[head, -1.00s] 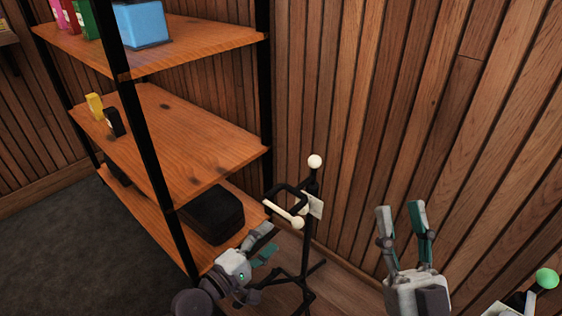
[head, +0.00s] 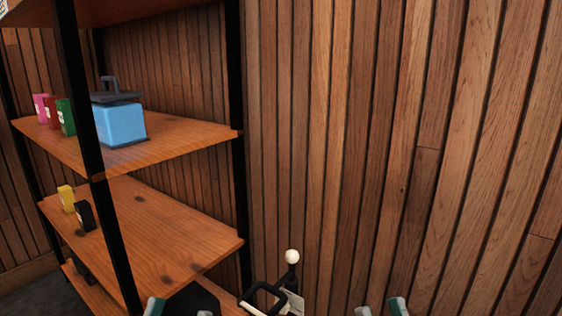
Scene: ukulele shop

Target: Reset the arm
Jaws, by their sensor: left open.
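Only the fingertips of my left gripper (head: 179,310) show, at the bottom edge of the head view in front of the shelf unit. They stand apart with nothing seen between them. The fingertips of my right gripper (head: 381,309) show at the bottom edge, right of the middle, in front of the wooden wall. They are also apart, with nothing seen between them. The rest of both grippers and both arms is below the view.
A shelf unit (head: 190,228) with black posts stands at left. It holds a blue container (head: 121,125), small coloured boxes (head: 65,117), and a yellow item (head: 66,198). A black stand with a white knob (head: 292,257) rises between my grippers. A slatted wall (head: 400,150) fills the right.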

